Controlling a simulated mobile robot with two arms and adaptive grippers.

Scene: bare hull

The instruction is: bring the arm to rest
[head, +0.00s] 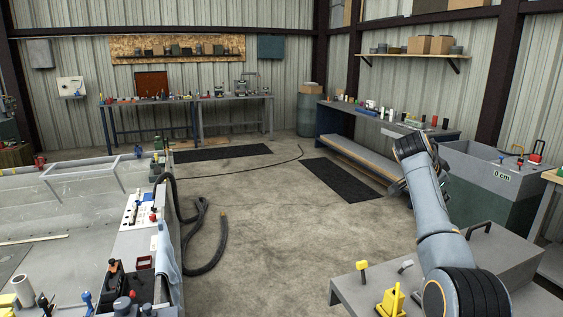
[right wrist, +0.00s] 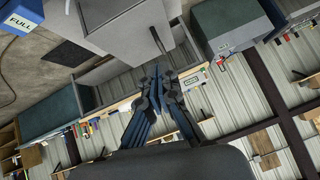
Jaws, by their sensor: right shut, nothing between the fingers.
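My right arm (head: 432,205) rises from the lower right of the head view and bends at a dark joint near the grey tank. My right gripper (head: 396,187) is mostly hidden behind the arm, with only a dark part showing at its left edge. In the right wrist view my right gripper (right wrist: 160,78) shows its dark fingers together, shut and empty, with the room tilted behind them. My left gripper is in neither view.
A grey tank (head: 482,203) marked "0 cm" stands behind my right arm. A grey bench (head: 355,293) with yellow-handled items lies close at lower right. A grey hull (head: 60,210) with tools fills the left.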

